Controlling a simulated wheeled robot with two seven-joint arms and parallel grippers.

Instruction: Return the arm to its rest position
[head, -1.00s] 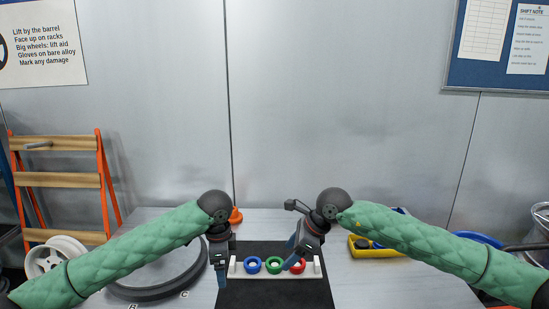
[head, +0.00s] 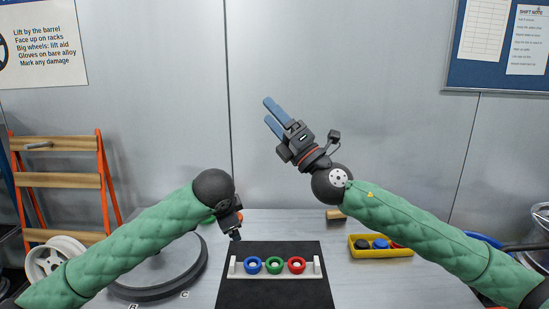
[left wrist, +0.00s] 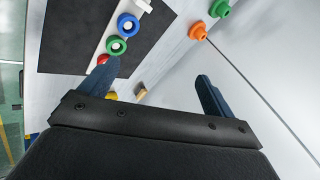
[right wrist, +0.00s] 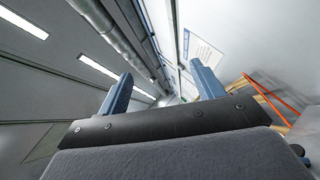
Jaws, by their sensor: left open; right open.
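My right gripper (head: 274,115) is raised well above the table in front of the wall, its blue fingers spread and empty. My left gripper (head: 236,237) is low over the table, behind and left of the white rack (head: 238,268). In the left wrist view its fingers (left wrist: 152,85) are apart with nothing between them. The rack carries a blue ring (head: 252,265), a green ring (head: 274,265) and a red ring (head: 296,265) in a row.
The rack stands on a dark mat (head: 275,292). A yellow bin (head: 365,251) with coloured parts is at right. A large grey ring (head: 160,288) lies at left. Orange (left wrist: 198,31) and green (left wrist: 220,8) pieces are near the wall. The air around the right gripper is clear.

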